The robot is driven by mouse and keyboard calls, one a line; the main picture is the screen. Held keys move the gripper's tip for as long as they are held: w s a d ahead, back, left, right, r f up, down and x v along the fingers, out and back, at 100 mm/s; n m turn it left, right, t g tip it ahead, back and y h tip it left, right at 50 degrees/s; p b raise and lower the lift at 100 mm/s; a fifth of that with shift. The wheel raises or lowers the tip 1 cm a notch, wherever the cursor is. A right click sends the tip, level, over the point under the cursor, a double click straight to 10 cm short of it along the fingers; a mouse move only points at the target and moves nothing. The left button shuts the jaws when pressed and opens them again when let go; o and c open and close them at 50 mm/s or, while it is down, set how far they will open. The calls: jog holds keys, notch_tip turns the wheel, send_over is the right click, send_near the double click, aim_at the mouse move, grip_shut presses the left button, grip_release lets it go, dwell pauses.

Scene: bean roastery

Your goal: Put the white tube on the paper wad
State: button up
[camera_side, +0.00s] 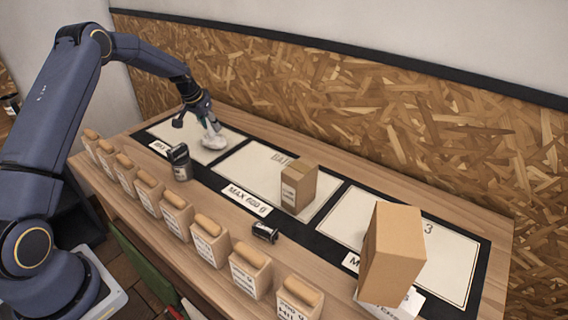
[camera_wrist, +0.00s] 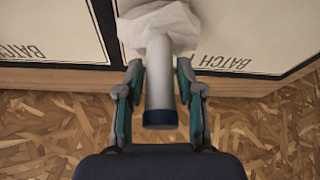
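The white tube (camera_wrist: 160,75) has a dark blue end and lies between my fingers in the wrist view, its far end against the crumpled white paper wad (camera_wrist: 160,25). In the side view the tube (camera_side: 214,125) looks tilted and meets the top of the paper wad (camera_side: 213,141), on the left batch panel. My gripper (camera_wrist: 160,78) is around the tube, with a narrow gap showing on each side, so it looks open. In the side view my gripper (camera_side: 205,117) is just above the wad and partly hides the tube.
A dark canister (camera_side: 180,163) stands in front of the wad, and a small black one (camera_side: 265,232) lies further right. A small carton (camera_side: 298,187) is on the middle panel, and a tall carton (camera_side: 392,250) stands at the right. Several wood-topped containers (camera_side: 207,240) line the front edge.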

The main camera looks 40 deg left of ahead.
jog(key=shift+o, duration=1.1)
jog(key=v, duration=1.2)
jog(key=s+d+r+m, duration=0.1)
jog(key=s+d+r, duration=0.35)
jog(key=d, duration=0.25)
jog(key=s+d+r, duration=0.4)
jog(key=d+r, duration=0.2)
jog(key=d, duration=0.1)
jog(key=s+d, duration=0.5)
jog(key=s, duration=0.6)
jog(key=s+d+t, duration=0.1)
jog(key=s+d, duration=0.5)
jog(key=s, duration=0.5)
jog(key=shift+s+d+f+m+h, duration=0.2)
jog(key=shift+m+h, duration=0.1)
jog(key=shift+m, duration=0.1)
